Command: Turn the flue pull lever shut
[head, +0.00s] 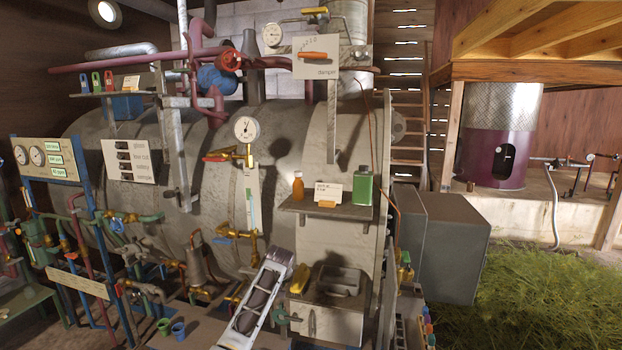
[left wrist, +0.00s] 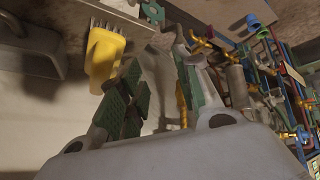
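The orange lever handle (head: 313,55) lies nearly level across a pale plate (head: 330,68) marked "damper", high on the still beside the flue pipe (head: 350,85). I take it as the flue pull lever. It does not show in the left wrist view. My left gripper (left wrist: 160,90) shows there with its two green-padded fingers spread and nothing between them. It is apart from the lever, with a yellow brush (left wrist: 105,55) beyond the fingers.
The big grey still (head: 95,140) fills the middle. A shelf (head: 330,210) holds an orange bottle (head: 298,187) and a green bottle (head: 363,186). A gauge (head: 246,128) with a red-handled valve (head: 217,157) stands out in front. Pipes crowd the left; grass (head: 530,300) lies right.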

